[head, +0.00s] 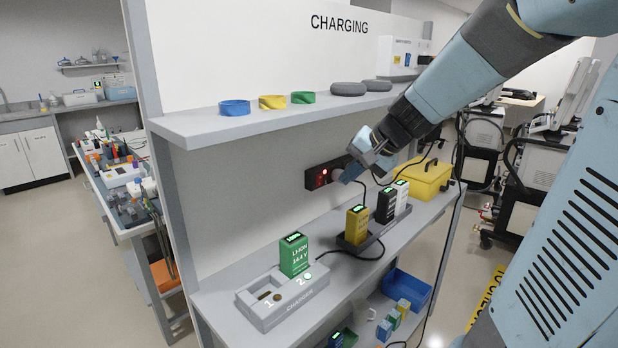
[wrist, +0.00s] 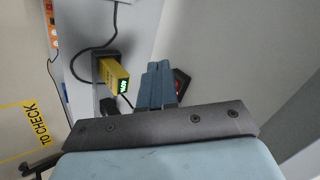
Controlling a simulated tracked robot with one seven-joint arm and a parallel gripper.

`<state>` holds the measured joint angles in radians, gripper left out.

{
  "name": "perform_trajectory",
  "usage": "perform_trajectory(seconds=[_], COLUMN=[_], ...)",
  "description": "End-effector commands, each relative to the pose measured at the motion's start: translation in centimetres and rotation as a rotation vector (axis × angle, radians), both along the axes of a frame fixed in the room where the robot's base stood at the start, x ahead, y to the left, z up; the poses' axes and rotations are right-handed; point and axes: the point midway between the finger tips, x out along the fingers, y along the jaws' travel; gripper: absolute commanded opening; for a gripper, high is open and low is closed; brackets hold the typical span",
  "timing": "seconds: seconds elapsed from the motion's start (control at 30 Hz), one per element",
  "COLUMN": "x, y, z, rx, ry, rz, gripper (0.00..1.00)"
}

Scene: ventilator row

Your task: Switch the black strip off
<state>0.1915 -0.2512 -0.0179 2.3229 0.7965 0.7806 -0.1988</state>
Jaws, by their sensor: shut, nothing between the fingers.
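The black strip (head: 313,180) is mounted on the wall under the upper shelf in the head view, with red lights glowing at its left part. My gripper (head: 350,172) is shut and empty, its blue fingers in front of the strip's right part and hiding some of it. Whether the fingertips touch the strip cannot be told. In the wrist view, the shut fingers (wrist: 158,68) point toward the wall, and part of the black strip (wrist: 182,82) with a bit of red shows just right of them.
Below, the counter holds a grey charger (head: 262,312) with a green battery (head: 294,257), a yellow battery (head: 357,225) in a dark charger, black and white batteries, and a yellow case (head: 425,180). Black cables hang near the strip. The upper shelf (head: 215,128) overhangs it.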

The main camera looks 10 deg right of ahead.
Motion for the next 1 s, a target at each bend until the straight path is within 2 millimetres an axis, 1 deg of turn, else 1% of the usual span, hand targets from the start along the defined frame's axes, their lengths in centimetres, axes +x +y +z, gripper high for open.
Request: perform_trajectory(seconds=[0.03,0.2,0.3,0.43,0.5,0.63,1.0], x=[1.5,6.3,8.7,10.9,11.7,12.4,12.5], y=[-0.6,-2.9,-4.3,-6.0,-6.6,-7.2,-7.2], z=[-0.6,-2.0,-2.9,-3.9,-4.3,-4.6,-4.7], rx=[0.038,0.164,0.224,0.278,0.297,0.315,0.318], ry=[0.008,0.005,0.004,-0.001,-0.003,-0.006,-0.006], rz=[-0.037,-0.166,-0.238,-0.311,-0.337,-0.362,-0.365], gripper=[0.0,0.0,0.0,0.0,0.0,0.0,0.0])
